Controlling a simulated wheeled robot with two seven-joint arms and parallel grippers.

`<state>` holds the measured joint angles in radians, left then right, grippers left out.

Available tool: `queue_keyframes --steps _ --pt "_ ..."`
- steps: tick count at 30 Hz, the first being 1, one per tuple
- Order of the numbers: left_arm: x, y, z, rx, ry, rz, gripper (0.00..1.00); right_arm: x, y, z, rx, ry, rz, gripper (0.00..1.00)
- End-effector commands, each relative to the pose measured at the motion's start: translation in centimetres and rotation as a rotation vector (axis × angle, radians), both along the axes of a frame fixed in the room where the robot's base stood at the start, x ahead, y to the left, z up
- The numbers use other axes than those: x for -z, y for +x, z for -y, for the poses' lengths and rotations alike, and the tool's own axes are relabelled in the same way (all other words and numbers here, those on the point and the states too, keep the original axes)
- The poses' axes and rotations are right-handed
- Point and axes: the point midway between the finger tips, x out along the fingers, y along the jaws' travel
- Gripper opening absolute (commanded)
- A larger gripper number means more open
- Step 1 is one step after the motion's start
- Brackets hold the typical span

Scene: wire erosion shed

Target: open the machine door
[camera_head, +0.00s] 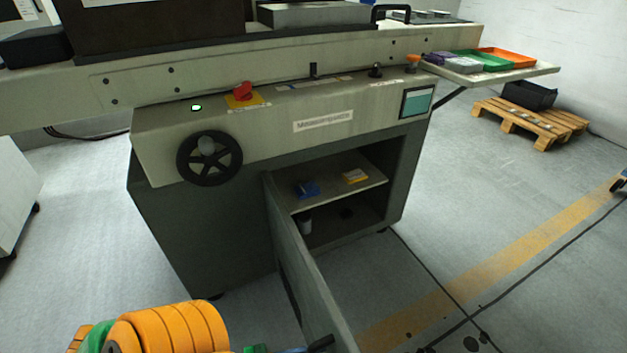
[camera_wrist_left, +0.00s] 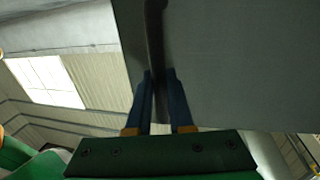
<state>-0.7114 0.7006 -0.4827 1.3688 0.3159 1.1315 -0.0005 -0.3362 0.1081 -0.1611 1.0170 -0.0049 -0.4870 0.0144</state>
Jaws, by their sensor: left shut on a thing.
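The grey machine door (camera_head: 303,272) stands open below the control panel, swung out towards me from its left side. Inside the open cabinet (camera_head: 378,198) a shelf shows. The dark door handle (camera_head: 320,343) is at the bottom of the head view. My left arm comes in at the bottom left, and my left gripper (camera_head: 297,350) is mostly cut off by the frame edge. In the left wrist view, the blue fingers of my left gripper (camera_wrist_left: 160,88) are shut on the dark handle (camera_wrist_left: 154,35), beside the grey door panel (camera_wrist_left: 240,65). My right gripper is not in view.
A blue item (camera_head: 306,189) and a yellow item (camera_head: 355,176) lie on the cabinet shelf. A black handwheel (camera_head: 187,158) sticks out left of the opening. A pallet (camera_head: 550,127) stands at the far right.

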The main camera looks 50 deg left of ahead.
Motion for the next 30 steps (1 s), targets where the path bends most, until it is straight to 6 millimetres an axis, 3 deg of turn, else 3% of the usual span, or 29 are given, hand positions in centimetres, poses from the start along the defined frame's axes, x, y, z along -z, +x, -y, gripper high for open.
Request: queue_keyframes --steps 4,5,7,8,17,24,30 --pt "0.1 -0.1 0.1 0.002 0.002 -0.006 0.00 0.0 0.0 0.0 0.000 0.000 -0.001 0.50" --pt "0.1 -0.1 0.1 0.002 0.002 -0.006 0.28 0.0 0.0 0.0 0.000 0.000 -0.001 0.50" --pt "0.1 -0.1 0.1 0.001 0.002 -0.005 0.47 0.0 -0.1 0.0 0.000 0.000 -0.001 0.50" --pt "0.1 -0.1 0.0 0.001 0.002 -0.005 0.50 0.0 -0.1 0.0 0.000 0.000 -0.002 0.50" --pt "0.1 -0.3 -0.2 -0.001 0.002 -0.003 0.50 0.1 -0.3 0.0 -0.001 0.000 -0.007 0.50" --pt "0.3 -4.5 -2.6 -0.001 0.003 -0.007 0.50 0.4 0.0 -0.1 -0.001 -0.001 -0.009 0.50" --pt "0.1 -6.2 -3.6 0.000 0.002 -0.003 0.50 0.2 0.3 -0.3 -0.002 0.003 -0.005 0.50"
